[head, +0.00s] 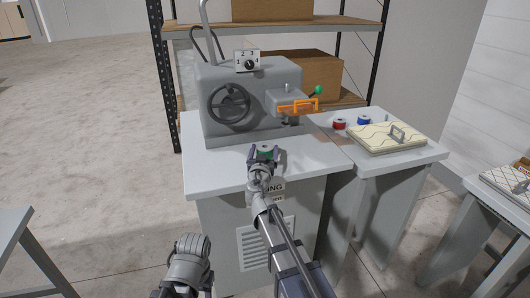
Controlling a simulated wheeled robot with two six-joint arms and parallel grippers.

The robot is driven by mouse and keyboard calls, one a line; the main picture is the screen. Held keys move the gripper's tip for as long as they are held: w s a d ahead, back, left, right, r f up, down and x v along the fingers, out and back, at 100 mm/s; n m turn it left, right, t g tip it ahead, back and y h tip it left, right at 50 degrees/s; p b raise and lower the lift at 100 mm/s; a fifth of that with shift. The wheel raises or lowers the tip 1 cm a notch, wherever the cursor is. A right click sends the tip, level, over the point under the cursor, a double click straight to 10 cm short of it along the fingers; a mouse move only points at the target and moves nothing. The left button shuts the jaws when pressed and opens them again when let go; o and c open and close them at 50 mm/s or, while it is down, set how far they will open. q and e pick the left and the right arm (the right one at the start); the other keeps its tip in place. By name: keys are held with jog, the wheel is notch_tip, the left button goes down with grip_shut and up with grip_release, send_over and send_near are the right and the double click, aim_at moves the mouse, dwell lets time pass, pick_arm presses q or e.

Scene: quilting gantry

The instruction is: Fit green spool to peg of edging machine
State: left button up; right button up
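The grey edging machine (213,75) stands on a light grey table (220,173), with a handwheel on its front and a numbered dial on top. I cannot tell whether the spool touches the table. I cannot make out the peg clearly. My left gripper (184,284) is low at the bottom, away from the table, and its fingers do not show clearly.
An orange guard (298,106) and a green-knobbed lever (319,90) stick out at the machine's right. A red spool (339,124), a blue spool (364,120) and a quilted pad with a handle (373,139) lie on the right table. A shelf rack stands behind.

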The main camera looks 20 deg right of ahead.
jog(key=c, duration=1.1)
jog(key=shift+c, duration=0.2)
jog(key=shift+r, duration=0.1)
